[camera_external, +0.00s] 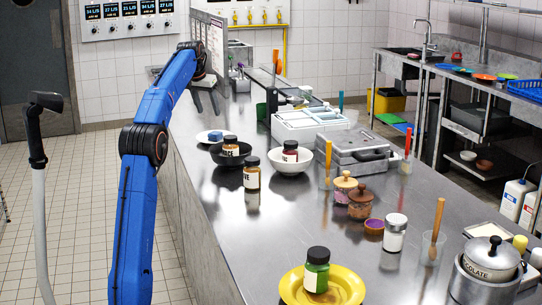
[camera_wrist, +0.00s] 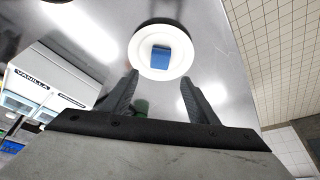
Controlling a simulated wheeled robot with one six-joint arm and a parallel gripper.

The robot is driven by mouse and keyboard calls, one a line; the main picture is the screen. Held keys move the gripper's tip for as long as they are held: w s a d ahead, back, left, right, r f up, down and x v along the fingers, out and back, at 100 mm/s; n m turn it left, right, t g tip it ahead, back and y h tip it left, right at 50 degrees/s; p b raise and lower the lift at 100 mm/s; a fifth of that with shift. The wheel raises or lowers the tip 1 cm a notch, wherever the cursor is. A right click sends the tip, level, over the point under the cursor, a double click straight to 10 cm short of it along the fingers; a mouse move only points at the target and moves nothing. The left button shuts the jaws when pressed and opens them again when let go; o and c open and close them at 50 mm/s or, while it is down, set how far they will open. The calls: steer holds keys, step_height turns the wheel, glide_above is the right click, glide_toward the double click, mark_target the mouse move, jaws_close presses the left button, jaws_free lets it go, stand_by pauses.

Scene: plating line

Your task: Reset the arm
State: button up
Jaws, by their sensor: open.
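My blue arm reaches up over the left edge of the steel counter in the external view. My gripper (camera_external: 207,97) hangs at its far end, above the counter. In the wrist view my gripper (camera_wrist: 162,92) has its two dark fingers wide apart with nothing between them. Beyond the fingertips a blue block (camera_wrist: 161,57) lies on a white plate (camera_wrist: 143,67). In the external view the plate (camera_external: 202,138) with the blue block (camera_external: 216,136) is on the counter, nearer the camera than my gripper and below it.
A black bowl (camera_external: 222,157) and a white bowl (camera_external: 290,166) hold jars. A yellow plate (camera_external: 347,290) with a green jar (camera_external: 317,270) stands at the front. A grey case (camera_external: 355,150) and white containers (camera_external: 300,122) stand further back. Bare counter lies left of centre.

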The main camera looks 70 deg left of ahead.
stand_by(0.5)
steer(key=w+d+r+m+t, duration=0.1)
steer(key=w+d+r, duration=0.2)
steer(key=d, duration=1.1)
steer(key=w+d+r+m, duration=0.2)
steer(key=w+d, duration=0.2)
steer(key=d, duration=1)
steer(key=s+d+f+m+t+h, duration=0.1)
steer(key=s+d, duration=0.2)
steer(key=d, duration=0.9)
steer(key=s+d+f+m+t+h, duration=0.1)
steer(key=s+d+f, duration=0.15)
steer(key=d, duration=0.95)
steer(key=s+d+f+m+t+h, duration=0.1)
steer(key=s+d+f+m, duration=0.1)
steer(key=s+d+f, duration=0.7)
steer(key=s+d+f+m+h, duration=0.1)
steer(key=s+d+f+m, duration=0.1)
steer(key=s+d+f, duration=0.65)
steer(key=s+d+f+g, duration=0.1)
steer(key=s+f+g, duration=0.1)
steer(key=f, duration=1.1)
steer(key=shift+s+d+f+y, duration=0.2)
steer(key=shift+s+d+y, duration=0.2)
steer(key=shift+s, duration=0.2)
